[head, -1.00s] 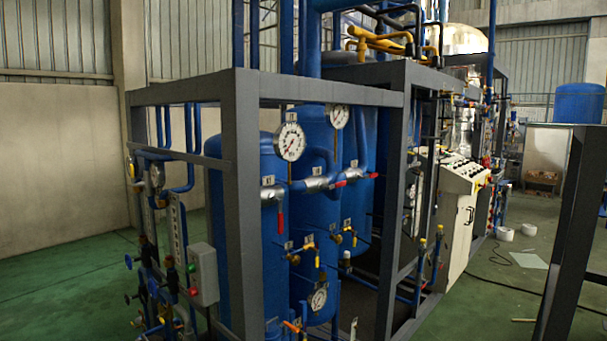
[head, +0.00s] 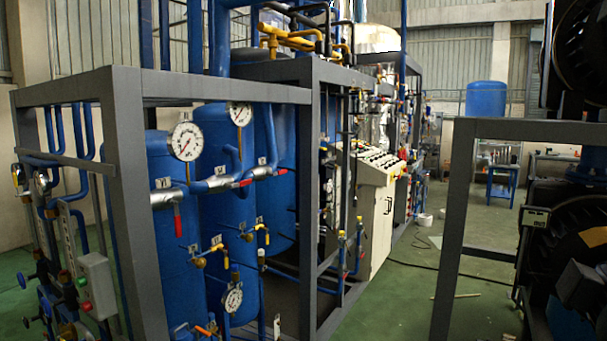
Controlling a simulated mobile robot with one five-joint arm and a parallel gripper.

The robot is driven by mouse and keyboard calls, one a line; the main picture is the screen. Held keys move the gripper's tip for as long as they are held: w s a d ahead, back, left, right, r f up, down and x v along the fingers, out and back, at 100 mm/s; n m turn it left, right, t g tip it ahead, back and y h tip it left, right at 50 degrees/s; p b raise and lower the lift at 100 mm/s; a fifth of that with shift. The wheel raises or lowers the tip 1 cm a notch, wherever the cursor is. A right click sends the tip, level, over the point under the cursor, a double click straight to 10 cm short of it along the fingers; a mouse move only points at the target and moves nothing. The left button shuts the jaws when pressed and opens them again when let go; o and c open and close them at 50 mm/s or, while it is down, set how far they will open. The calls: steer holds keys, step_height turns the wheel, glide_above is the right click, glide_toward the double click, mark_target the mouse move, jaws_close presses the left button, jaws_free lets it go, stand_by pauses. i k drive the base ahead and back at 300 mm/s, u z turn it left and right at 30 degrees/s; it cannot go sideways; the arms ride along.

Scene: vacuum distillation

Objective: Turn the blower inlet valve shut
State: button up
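I cannot tell which valve is the blower inlet valve. Several small valves show on the blue tank skid in the head view. A red-handled valve (head: 177,220) hangs from the pipe in front of the left blue tank (head: 172,268), its lever pointing down. Another red lever (head: 246,183) lies along the pipe to its right. Yellow-handled valves (head: 216,247) sit lower on the tanks. An orange lever (head: 203,331) shows near the bottom edge. My gripper is not in view.
A grey steel frame (head: 128,190) encloses the tanks. A white control cabinet (head: 377,225) stands behind it. A dark frame (head: 455,240) with black round machinery (head: 572,240) stands at the right. Open green floor (head: 405,300) lies between, with a cable and a thin stick on it.

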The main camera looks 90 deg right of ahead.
mark_target(283, 172)
steer(key=k, duration=1.6)
steer(key=z, duration=1.5)
steer(key=i, duration=1.6)
steer(key=z, duration=0.05)
